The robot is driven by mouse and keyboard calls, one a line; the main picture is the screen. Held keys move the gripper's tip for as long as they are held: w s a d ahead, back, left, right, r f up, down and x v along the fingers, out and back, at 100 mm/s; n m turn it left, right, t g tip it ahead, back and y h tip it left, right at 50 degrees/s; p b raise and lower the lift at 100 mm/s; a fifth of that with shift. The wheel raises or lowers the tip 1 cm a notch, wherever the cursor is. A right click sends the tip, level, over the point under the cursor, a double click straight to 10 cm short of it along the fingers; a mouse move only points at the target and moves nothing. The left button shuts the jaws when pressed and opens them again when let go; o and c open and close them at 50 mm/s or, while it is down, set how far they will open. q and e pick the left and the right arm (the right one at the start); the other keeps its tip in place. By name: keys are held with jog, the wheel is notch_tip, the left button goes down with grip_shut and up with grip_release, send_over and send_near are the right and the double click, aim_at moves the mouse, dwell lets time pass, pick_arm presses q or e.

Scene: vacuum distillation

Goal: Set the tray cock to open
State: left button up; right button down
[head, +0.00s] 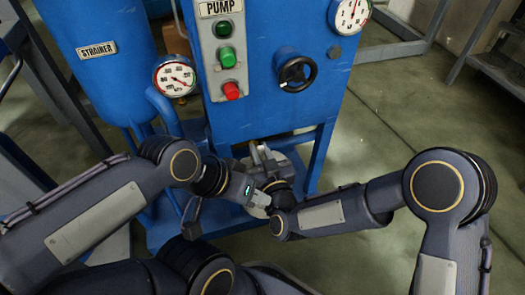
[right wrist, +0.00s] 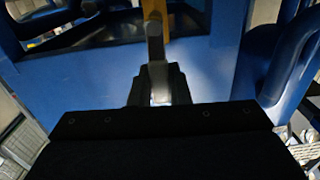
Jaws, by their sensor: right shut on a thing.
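My right gripper (right wrist: 157,92) is shut on a pale grey lever, which I take to be the tray cock handle (right wrist: 157,48). The lever stands upright between the dark fingers, its upper part showing above them. A yellow piece (right wrist: 182,18) lies behind its top. In the head view my right gripper (head: 266,160) is low in front of the blue pump cabinet, among grey parts that are partly hidden by the arms.
The blue pump cabinet (head: 320,100) carries a black handwheel (head: 295,69), green and red buttons (head: 230,91) and a gauge (head: 175,76). The blue strainer tank (head: 105,60) stands at left. Blue pipes (right wrist: 285,55) flank the right gripper. Open floor (head: 400,95) lies to the right.

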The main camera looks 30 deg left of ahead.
jog(key=c, duration=1.4)
grip_release()
jog(key=shift+o, duration=0.2)
jog(key=p+v, duration=0.1)
jog(key=v, duration=0.6)
jog(key=shift+s+d+p, duration=0.25)
jog(key=shift+d+p, duration=0.1)
jog(key=shift+p, duration=0.05)
